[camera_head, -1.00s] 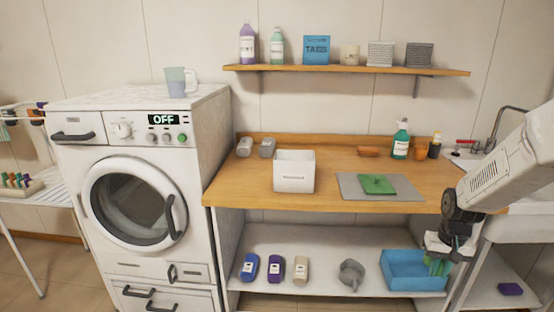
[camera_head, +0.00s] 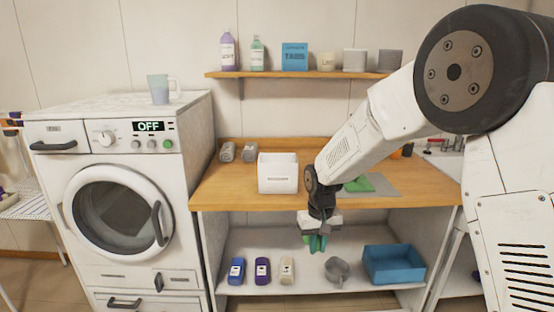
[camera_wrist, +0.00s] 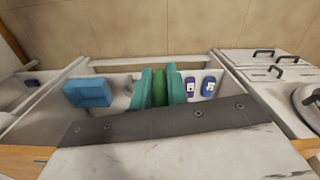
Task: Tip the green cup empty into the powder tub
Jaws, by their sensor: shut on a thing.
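My gripper (camera_head: 316,243) hangs in front of the counter, over the lower shelf. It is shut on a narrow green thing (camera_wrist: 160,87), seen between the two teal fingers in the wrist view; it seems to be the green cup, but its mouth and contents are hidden. A white, open-topped tub with a label (camera_head: 278,178), which looks like the powder tub, stands upright on the wooden counter, up and left of my gripper and apart from it. The tub's inside is not visible.
On the lower shelf are a blue bin (camera_head: 393,264), a grey cup-like vessel (camera_head: 337,268) and several bottles (camera_head: 262,271).

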